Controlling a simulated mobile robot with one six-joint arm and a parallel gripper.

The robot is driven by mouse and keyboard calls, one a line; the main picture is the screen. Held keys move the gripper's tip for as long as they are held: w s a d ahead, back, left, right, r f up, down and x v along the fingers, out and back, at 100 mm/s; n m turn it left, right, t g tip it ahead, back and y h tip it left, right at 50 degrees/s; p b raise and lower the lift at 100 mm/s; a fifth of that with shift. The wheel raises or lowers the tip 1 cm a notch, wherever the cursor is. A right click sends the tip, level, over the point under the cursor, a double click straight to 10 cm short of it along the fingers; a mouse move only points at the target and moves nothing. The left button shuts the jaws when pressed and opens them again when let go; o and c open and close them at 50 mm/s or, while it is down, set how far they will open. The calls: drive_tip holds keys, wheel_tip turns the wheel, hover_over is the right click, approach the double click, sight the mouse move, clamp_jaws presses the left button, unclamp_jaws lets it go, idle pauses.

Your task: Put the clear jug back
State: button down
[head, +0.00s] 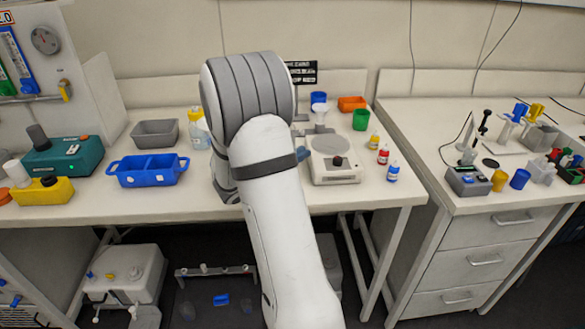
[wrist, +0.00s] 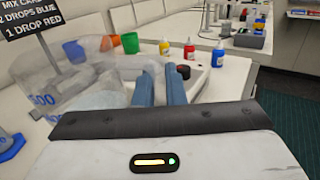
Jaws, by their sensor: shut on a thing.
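The clear jug (wrist: 72,82) is see-through with blue volume marks, and fills the left of the wrist view. My gripper (wrist: 158,72) has two blue fingers close together at the jug's right side. They are shut on it, seemingly at the handle, though the exact grip is hard to make out through the clear wall. In the head view my arm hides the jug and nearly all of the gripper. Only a bit of blue finger shows beside the white scale (head: 337,172). I cannot tell whether the jug's base touches the bench.
The sign (wrist: 30,18) stands behind the jug. A blue bin (head: 147,181) and grey bin (head: 155,133) are left.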

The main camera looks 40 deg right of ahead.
drive_tip(key=shift+f, duration=2.15)
drive_tip(key=shift+s, duration=0.1)
drive_tip(key=shift+f, duration=0.2)
drive_tip(key=c, duration=1.5)
unclamp_jaws()
